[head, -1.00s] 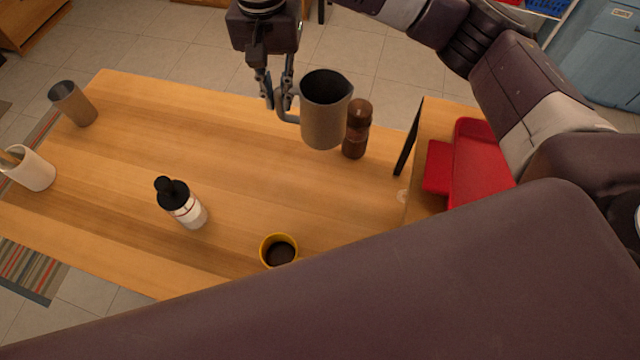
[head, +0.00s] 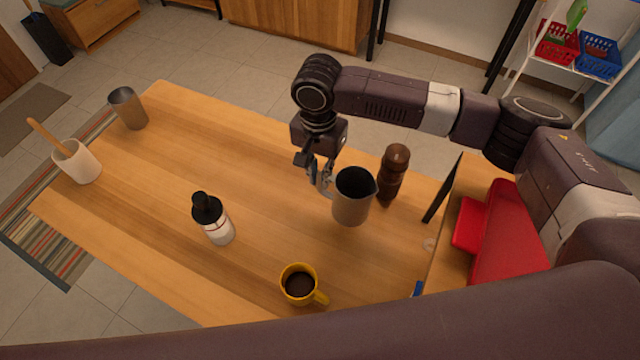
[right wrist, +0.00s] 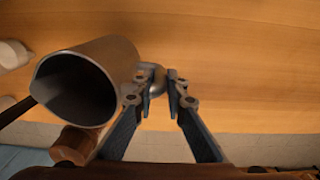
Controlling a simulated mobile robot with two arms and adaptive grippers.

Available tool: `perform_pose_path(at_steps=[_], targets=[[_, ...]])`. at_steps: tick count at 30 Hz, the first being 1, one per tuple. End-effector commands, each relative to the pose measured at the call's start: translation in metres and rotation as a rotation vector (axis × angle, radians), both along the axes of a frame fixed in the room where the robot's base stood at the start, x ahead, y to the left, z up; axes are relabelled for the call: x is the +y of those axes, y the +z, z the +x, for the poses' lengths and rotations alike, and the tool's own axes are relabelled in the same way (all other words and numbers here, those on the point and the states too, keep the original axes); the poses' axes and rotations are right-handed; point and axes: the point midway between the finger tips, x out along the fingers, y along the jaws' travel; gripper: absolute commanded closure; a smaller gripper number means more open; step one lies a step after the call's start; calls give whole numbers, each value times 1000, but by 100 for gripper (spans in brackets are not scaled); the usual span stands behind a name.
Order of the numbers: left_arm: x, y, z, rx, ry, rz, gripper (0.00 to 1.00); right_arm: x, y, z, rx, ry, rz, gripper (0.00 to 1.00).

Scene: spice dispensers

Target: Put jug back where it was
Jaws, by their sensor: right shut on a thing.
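The grey metal jug (head: 350,208) is upright, with its dark open mouth up, over the right part of the wooden table (head: 270,165). My right gripper (head: 322,182) is shut on the jug's handle, on the jug's left side. I cannot tell whether the jug's base touches the table. In the right wrist view the jug (right wrist: 118,58) shows at upper left, with the handle between the fingertips (right wrist: 160,82). My left gripper is not in view.
A brown mill (head: 393,175) stands close right of the jug. A yellow mug (head: 299,284) with dark contents, a black-topped white bottle (head: 215,223), a white pot (head: 77,162) and a metal cup (head: 128,108) stand elsewhere. Red object (head: 505,235) at right. The table's middle is clear.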

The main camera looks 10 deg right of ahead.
Motion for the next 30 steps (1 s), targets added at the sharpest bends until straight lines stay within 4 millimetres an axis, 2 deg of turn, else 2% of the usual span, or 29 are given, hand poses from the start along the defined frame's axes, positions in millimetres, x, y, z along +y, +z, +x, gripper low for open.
perform_pose_path(at_steps=[5, 12, 25, 26, 30], targets=[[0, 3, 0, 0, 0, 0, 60, 0, -12, 0, 0, 1, 0, 100], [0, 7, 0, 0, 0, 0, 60, 0, -44, 0, -1, 1, -1, 100], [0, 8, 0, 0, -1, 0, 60, 1, -51, 0, -1, 1, 1, 100], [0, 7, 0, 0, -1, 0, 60, 0, -51, 0, -1, 1, 1, 85], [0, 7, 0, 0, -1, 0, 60, 0, -51, 0, -1, 1, 1, 70]])
